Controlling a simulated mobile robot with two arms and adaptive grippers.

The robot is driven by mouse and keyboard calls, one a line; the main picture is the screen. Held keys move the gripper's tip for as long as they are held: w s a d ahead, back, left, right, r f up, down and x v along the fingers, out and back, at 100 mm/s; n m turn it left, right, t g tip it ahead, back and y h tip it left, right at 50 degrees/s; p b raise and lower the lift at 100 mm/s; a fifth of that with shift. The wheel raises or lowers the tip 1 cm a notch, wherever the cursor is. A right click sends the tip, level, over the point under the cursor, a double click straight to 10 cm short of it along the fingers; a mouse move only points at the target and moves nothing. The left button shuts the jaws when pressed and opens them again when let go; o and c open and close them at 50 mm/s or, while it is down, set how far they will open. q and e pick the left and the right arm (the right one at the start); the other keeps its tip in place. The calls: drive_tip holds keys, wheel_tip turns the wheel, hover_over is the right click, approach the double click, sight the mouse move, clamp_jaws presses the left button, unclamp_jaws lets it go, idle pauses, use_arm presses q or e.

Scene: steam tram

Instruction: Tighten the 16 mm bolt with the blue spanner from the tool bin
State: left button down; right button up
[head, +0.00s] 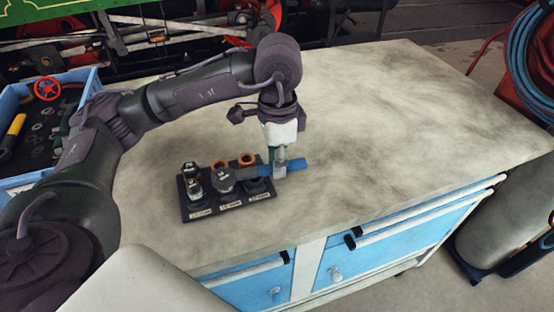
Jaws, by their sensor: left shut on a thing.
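My left gripper (279,168) points down over the workbench and is shut on the blue handle of the spanner (297,164). The spanner lies roughly level, and its grey shaft and head reach left over the front row of a dark bolt block (184,208). The head is at the middle front bolt (226,185); I cannot tell whether its jaw is around it. The block's front labels are too small to read surely. The blue tool bin (12,186) is at the left, partly hidden by my left arm. My right gripper is not in view.
The bolt block stands near the front edge of the worn workbench (390,120), whose right side is clear. The bin holds a yellow-handled tool (14,133) and a red wheel (47,89). A blue hose (530,70) hangs at the right. Red machinery stands behind.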

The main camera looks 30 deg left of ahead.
use_arm(q)
drive_tip(key=shift+d+r+b, duration=0.1)
drive_tip(key=shift+b, duration=0.2)
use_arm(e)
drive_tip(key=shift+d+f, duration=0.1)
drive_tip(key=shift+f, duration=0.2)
use_arm(q)
drive_tip(key=shift+r+b, duration=0.5)
drive_tip(key=shift+r, duration=0.25)
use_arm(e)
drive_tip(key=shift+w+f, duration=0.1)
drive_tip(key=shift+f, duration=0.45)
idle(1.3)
use_arm(q)
drive_tip(key=shift+r, duration=0.55)
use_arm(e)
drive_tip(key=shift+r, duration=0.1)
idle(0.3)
use_arm(q)
drive_tip(key=shift+r+p, duration=0.45)
drive_tip(key=shift+r, duration=0.4)
drive_tip(key=shift+s+r+p, duration=0.1)
drive_tip(key=shift+r+p, duration=0.4)
drive_tip(key=shift+r, duration=0.15)
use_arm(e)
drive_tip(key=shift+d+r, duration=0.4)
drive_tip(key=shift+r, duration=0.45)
